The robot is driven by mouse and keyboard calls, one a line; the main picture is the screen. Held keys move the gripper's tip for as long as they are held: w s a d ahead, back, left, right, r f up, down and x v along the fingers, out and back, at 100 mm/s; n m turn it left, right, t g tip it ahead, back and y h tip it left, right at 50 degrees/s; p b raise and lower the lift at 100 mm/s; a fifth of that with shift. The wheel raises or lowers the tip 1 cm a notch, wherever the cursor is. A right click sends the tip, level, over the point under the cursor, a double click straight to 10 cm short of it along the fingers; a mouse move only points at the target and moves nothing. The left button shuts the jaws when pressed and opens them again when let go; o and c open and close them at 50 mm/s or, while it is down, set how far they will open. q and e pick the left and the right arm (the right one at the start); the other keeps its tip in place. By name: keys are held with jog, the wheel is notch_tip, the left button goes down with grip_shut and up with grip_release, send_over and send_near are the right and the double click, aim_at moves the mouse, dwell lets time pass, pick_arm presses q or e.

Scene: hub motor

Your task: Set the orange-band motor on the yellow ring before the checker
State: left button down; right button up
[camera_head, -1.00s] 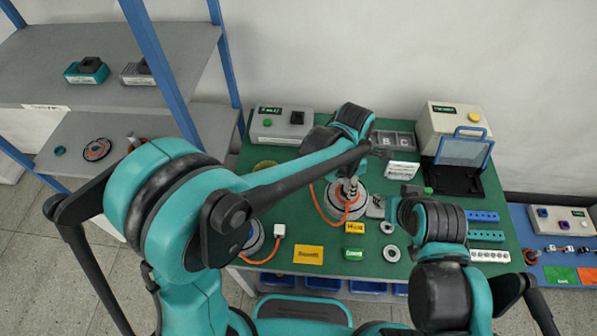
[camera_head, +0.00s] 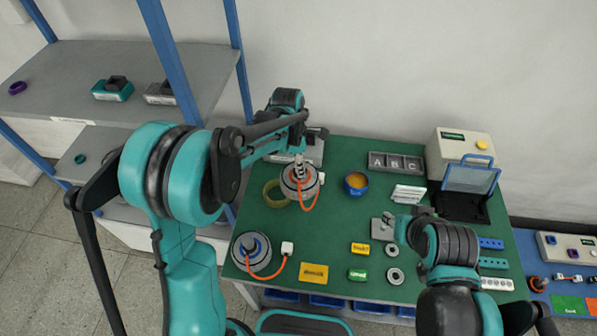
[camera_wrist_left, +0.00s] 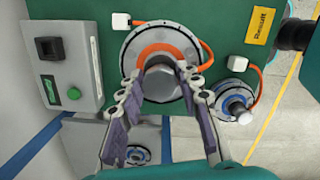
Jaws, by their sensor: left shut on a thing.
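The orange-band motor (camera_head: 299,187) is a round grey hub with an orange cable and a white plug. My left gripper (camera_head: 300,157) is shut on its upright shaft; the wrist view shows both fingers (camera_wrist_left: 160,76) around the hub's middle (camera_wrist_left: 163,92). The yellow ring (camera_head: 269,197) lies on the green mat, partly covered by the motor at its right; it cannot be made out in the wrist view. The checker (camera_head: 312,153) stands behind, partly hidden by my arm; its screen and green button show in the wrist view (camera_wrist_left: 67,80). My right gripper (camera_head: 398,228) is small and partly hidden.
A second motor with a blue ring (camera_head: 252,252) sits at the mat's front left, its plug beside it. A blue cup (camera_head: 356,183), a lettered tray (camera_head: 396,162) and a white card holder (camera_head: 409,194) stand to the right. A shelf (camera_head: 90,95) rises at left.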

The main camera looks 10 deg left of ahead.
pick_arm(q)
jog(key=w+a+f+b, duration=0.2)
jog(key=a+f, duration=0.6)
jog(key=f, duration=0.1)
jog(key=shift+w+a+f, duration=0.15)
jog(key=shift+w+a, duration=0.05)
jog(key=shift+a, duration=0.1)
jog(key=c, duration=1.5)
grip_release()
jog(key=shift+f, duration=0.2)
jog(key=o, duration=0.5)
jog(key=shift+c, duration=0.2)
jog(key=shift+s+r, duration=0.1)
jog(key=shift+r, duration=0.1)
